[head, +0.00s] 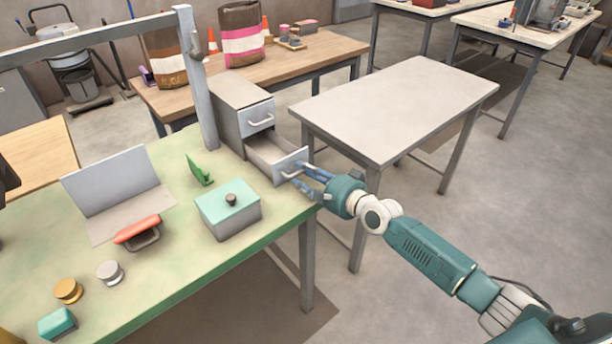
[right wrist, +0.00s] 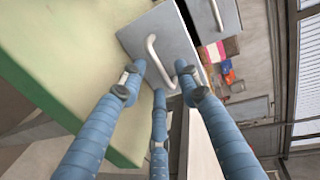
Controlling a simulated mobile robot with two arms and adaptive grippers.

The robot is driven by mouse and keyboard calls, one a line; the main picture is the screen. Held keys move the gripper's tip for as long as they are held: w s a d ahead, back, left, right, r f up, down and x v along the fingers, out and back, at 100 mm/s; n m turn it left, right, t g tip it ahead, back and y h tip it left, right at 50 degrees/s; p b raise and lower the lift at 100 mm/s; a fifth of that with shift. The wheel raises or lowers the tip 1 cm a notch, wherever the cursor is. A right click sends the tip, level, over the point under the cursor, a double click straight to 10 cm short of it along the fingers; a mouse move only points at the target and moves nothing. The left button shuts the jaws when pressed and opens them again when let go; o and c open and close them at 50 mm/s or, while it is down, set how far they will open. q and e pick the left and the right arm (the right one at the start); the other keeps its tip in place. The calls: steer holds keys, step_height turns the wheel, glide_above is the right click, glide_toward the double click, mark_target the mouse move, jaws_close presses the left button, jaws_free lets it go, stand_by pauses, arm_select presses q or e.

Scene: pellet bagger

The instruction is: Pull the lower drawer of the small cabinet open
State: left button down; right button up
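The small grey cabinet (head: 228,108) stands at the far right end of the green table. Its lower drawer (head: 272,158) is pulled well out, and its inside shows. The upper drawer (head: 258,118) is shut. My right gripper (head: 303,176) is at the lower drawer's front, by its handle (head: 290,174). In the right wrist view its blue fingers (right wrist: 163,85) are spread apart around the lower end of the pale bar handle (right wrist: 152,52), with gaps visible; firm contact cannot be told. My left gripper is not in view.
A grey post (head: 198,85) rises beside the cabinet. A bare grey table (head: 395,105) stands to the right.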

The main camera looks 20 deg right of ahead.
steer(key=v, duration=1.2)
steer(key=shift+f, duration=0.15)
steer(key=s+d+f+n+g+h, duration=0.1)
steer(key=s+d+f+h, duration=0.15)
steer(key=f, duration=0.75)
steer(key=s+d+f+n+g+h, duration=0.15)
steer(key=d+f, duration=0.25)
steer(key=f, duration=0.6)
steer(key=s+f+n+g, duration=0.35)
steer(key=s+f, duration=0.75)
steer(key=f, duration=0.5)
steer(key=s+a+f+n+g, duration=0.2)
steer(key=s+f, duration=0.5)
steer(key=s, duration=0.5)
steer(key=s+a+f+n+g, duration=0.3)
steer(key=s+a+f+n, duration=0.2)
steer(key=s, duration=0.7)
steer(key=s+a+f+n+g+h, duration=0.1)
steer(key=s+a+f+n+g, duration=0.1)
steer(key=s+f, duration=0.6)
steer(key=s+a+n, duration=0.1)
steer(key=s+a, duration=0.1)
steer(key=s, duration=0.2)
steer(key=shift+a+f+n, duration=0.3)
steer(key=shift+a, duration=0.05)
